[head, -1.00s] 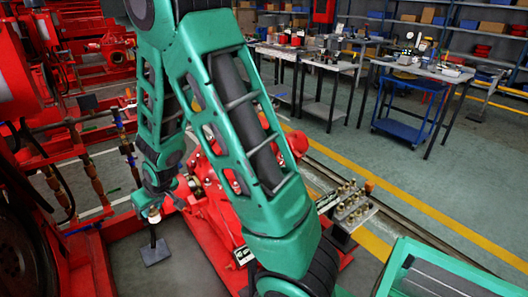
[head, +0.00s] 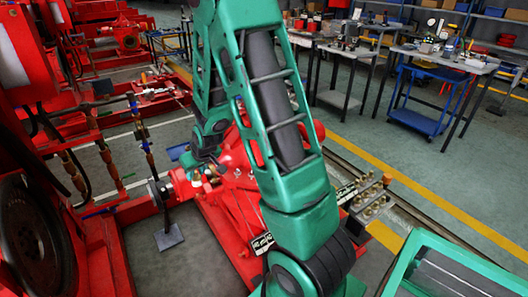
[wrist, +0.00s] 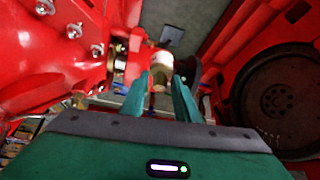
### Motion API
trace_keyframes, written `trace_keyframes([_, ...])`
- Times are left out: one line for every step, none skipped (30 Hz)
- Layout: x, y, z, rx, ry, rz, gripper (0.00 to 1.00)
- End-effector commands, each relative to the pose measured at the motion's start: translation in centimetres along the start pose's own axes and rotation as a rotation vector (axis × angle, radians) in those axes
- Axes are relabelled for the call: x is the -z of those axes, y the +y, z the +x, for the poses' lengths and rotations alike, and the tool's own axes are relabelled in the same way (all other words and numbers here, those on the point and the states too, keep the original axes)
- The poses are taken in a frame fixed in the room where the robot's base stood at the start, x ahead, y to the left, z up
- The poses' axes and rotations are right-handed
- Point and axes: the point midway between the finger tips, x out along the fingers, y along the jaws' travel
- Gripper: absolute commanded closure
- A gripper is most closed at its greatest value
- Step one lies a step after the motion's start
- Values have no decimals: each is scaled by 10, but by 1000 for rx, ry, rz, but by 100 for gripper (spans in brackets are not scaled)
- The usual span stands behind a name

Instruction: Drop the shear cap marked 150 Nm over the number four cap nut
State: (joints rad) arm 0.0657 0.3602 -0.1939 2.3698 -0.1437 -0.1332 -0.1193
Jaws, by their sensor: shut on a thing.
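My gripper (wrist: 163,95) is shut on a small pale and brass cap (wrist: 161,62), which shows between and just beyond the fingertips in the wrist view. No 150 Nm marking can be read on it. In the head view, my gripper is mostly hidden behind my arm, above the red pump (head: 232,160). Several bright nuts on studs (wrist: 74,31) stand on the red casing at upper left of the wrist view, apart from the held cap. I cannot tell which is number four.
A rack of brass-coloured pieces (head: 368,203) stands right of my arm. A pole on a grey foot plate (head: 169,237) stands left of the pump. A large dark wheel (wrist: 272,100) is at right in the wrist view. Workbenches (head: 445,62) stand far behind.

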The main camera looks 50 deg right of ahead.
Motion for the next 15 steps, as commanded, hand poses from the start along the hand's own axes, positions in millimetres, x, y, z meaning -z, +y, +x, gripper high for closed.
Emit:
trace_keyframes([0, 25, 0, -15, 0, 26, 97])
trace_keyframes([0, 37, 0, -21, -1, 37, 97])
trace_keyframes([-1, 53, 0, -29, -3, 50, 97])
trace_keyframes([-2, 65, 0, -34, -4, 60, 97])
trace_keyframes([-3, 76, -1, -40, -4, 70, 97])
trace_keyframes([-5, 93, -2, -48, -4, 83, 97])
trace_keyframes([-6, 105, -3, -54, -3, 93, 97])
trace_keyframes([-8, 116, -4, -60, -3, 102, 97])
trace_keyframes([-10, 132, -6, -67, -3, 116, 97])
trace_keyframes([-13, 144, -7, -73, -4, 125, 97])
trace_keyframes([-16, 156, -8, -78, -3, 135, 97])
trace_keyframes([-19, 171, -11, -85, -2, 147, 97])
trace_keyframes([-22, 183, -13, -91, -1, 157, 97])
trace_keyframes([-25, 194, -14, -97, -1, 165, 97])
trace_keyframes([-30, 209, -17, -104, 0, 178, 97])
